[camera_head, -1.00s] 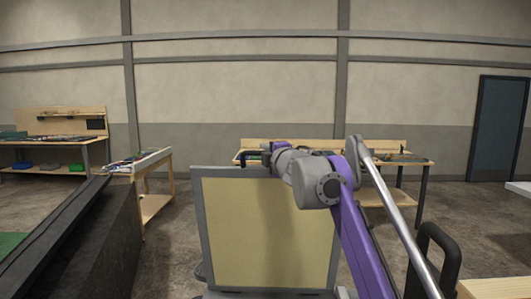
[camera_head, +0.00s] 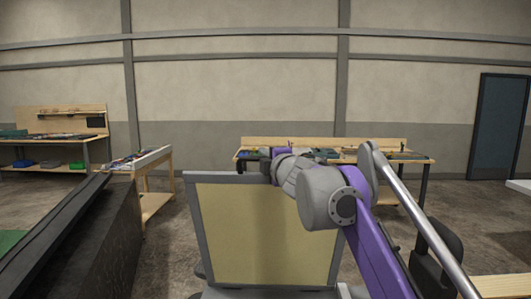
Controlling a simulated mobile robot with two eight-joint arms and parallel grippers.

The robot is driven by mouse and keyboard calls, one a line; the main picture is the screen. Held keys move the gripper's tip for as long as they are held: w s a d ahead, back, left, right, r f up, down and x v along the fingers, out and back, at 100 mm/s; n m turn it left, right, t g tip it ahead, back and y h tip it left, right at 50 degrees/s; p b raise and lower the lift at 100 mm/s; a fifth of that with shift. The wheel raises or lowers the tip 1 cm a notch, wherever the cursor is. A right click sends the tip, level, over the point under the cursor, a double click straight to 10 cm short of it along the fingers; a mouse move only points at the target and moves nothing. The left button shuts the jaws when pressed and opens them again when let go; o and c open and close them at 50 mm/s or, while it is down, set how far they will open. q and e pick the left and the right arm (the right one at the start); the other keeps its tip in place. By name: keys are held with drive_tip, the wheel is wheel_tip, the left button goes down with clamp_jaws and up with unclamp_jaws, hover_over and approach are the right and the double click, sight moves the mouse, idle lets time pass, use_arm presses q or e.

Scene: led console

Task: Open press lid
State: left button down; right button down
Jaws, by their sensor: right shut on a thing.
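The press lid (camera_head: 245,235) is a flat yellowish panel with a grey frame, standing raised and tilted, in the middle of the head view. Its grey base shows only in part below it, at the bottom edge. My right arm, grey and purple, comes in from the lower right. My right gripper (camera_head: 268,166) is at the lid's top edge, right of its middle, and is shut on that edge; its fingertips are mostly hidden behind the wrist. My left gripper is not in view.
A dark, sloped conveyor-like structure (camera_head: 85,240) stands at the left. Behind the lid is a wooden workbench (camera_head: 390,158) with small items. Another workbench (camera_head: 60,137) and a small wooden table (camera_head: 148,170) stand at the back left. Floor is clear between them.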

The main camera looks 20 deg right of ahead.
drive_tip(key=shift+s+a+f, duration=0.1)
drive_tip(key=shift+s+a, duration=0.3)
drive_tip(key=shift+s, duration=0.4)
drive_tip(key=c, duration=1.1)
unclamp_jaws()
drive_tip(key=shift+c, duration=0.2)
drive_tip(key=o, duration=0.3)
drive_tip(key=shift+s+a, duration=0.1)
drive_tip(key=shift+s, duration=0.2)
drive_tip(key=shift+w, duration=0.1)
